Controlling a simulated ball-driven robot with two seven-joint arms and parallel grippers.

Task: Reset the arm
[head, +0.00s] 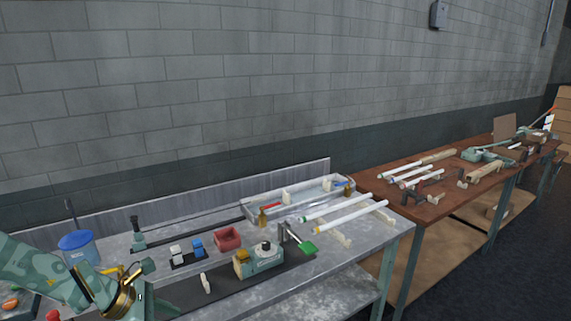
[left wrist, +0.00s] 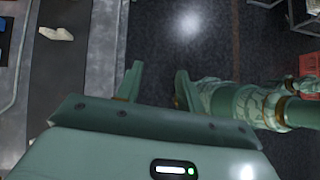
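My left arm (head: 50,273) comes in from the lower left of the head view, over the near left end of the metal bench (head: 365,258). Its gripper end is cut off and hard to make out there. In the left wrist view my left gripper (left wrist: 156,84) shows two green fingers standing apart with nothing between them. Dark floor lies beneath them. A green jointed link of mine (left wrist: 245,102) shows to the right in that view. My right gripper is not in view.
The bench holds a blue-lidded container (head: 77,245), a red bin (head: 228,237), a green and yellow device (head: 260,259), a clear tray (head: 300,199) and white glass tubes (head: 347,218). A brown table (head: 440,208) with more tubes stands at the right.

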